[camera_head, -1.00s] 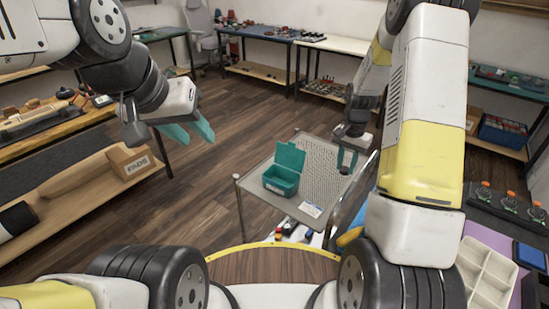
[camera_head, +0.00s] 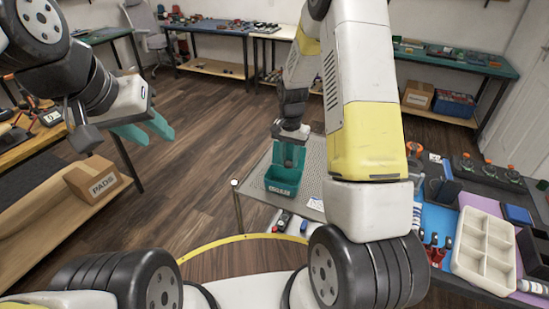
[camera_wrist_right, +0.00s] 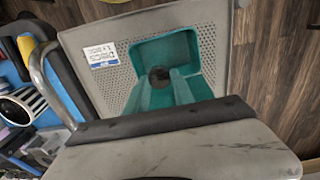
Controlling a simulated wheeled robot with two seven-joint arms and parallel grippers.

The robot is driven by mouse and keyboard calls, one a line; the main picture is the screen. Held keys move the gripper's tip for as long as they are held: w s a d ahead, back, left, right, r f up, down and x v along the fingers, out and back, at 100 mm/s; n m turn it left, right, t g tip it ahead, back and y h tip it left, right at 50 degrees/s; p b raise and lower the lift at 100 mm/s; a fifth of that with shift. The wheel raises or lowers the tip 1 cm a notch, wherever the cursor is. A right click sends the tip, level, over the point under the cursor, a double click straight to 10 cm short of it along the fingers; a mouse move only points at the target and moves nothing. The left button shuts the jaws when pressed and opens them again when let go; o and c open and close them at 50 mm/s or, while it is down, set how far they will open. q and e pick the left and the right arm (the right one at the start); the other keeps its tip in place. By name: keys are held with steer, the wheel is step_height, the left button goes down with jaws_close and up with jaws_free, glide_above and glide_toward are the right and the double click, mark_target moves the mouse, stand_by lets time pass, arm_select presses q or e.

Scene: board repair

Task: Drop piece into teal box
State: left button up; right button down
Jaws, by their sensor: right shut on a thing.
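The open teal box (camera_head: 283,182) stands on the perforated grey cart top. In the right wrist view the teal box (camera_wrist_right: 207,50) lies below my fingers. The piece cannot be made out in the head view. My left gripper (camera_head: 150,134) is open and empty, off to the left over the floor.
The grey cart (camera_wrist_right: 112,85) has bare room around the box and a white label (camera_wrist_right: 101,55). A bench at the right holds a white compartment tray (camera_head: 484,250). A cardboard box (camera_head: 95,180) lies on the left shelf. Wooden floor is open in the middle.

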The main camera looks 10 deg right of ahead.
steer(key=shift+f, duration=1.9)
steer(key=c, duration=1)
jaws_free()
steer(key=shift+r, duration=0.15)
step_height(320, 180, up, 8)
steer(key=shift+f, duration=0.2)
